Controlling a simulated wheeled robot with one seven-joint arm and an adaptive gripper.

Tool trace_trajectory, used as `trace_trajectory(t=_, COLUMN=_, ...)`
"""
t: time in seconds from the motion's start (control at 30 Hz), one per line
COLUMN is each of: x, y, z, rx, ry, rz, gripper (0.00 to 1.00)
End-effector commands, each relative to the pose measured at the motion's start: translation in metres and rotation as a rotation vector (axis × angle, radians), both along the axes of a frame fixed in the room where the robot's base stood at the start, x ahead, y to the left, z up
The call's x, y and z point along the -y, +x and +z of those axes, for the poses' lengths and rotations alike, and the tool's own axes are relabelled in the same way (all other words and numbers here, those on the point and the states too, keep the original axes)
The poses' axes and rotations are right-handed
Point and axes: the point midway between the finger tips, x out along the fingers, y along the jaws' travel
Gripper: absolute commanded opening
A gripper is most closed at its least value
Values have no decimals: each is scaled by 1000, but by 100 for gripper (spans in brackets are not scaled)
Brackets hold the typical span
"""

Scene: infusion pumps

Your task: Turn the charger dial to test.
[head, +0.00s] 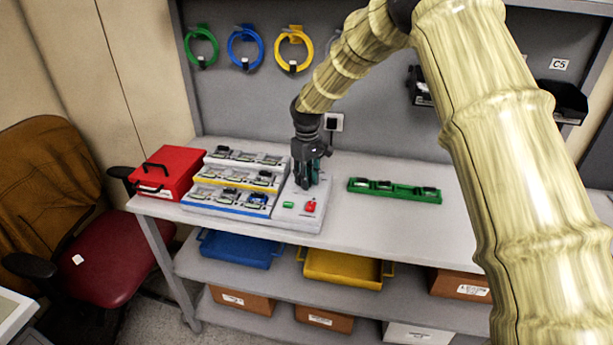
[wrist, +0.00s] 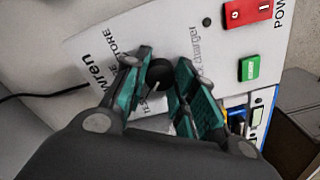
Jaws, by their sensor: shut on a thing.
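The charger (head: 270,219) is a white unit on the bench, with a control panel on its right end. Its black round dial (wrist: 159,70) shows in the wrist view between the teal finger pads. My gripper (wrist: 165,82) points down at the panel and is shut on the dial; in the head view my gripper (head: 306,184) hides the dial. The printing beside the dial includes "STORE"; the other position words are partly covered by the fingers. I cannot tell which position the dial points to.
A red power switch (wrist: 248,11) and a green button (wrist: 249,68) sit close to the dial. Stepped rows of battery bays fill the charger's left part. A red case (head: 172,170) stands left, a green tray (head: 394,191) right.

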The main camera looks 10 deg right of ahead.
Motion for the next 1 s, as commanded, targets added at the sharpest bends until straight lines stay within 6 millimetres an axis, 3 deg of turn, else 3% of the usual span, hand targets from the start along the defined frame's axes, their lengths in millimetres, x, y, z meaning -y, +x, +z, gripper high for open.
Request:
trace_trajectory(t=0.57, x=2, y=2, z=3, rx=4, ry=-1, rz=40, gripper=3)
trace_trajectory(t=0.6, x=2, y=2, z=3, rx=4, ry=-1, rz=40, gripper=28)
trace_trajectory(t=0.7, x=2, y=2, z=2, rx=4, ry=-1, rz=40, gripper=46)
trace_trajectory(t=1.0, x=1, y=1, z=1, rx=1, ry=0, rz=40, gripper=49)
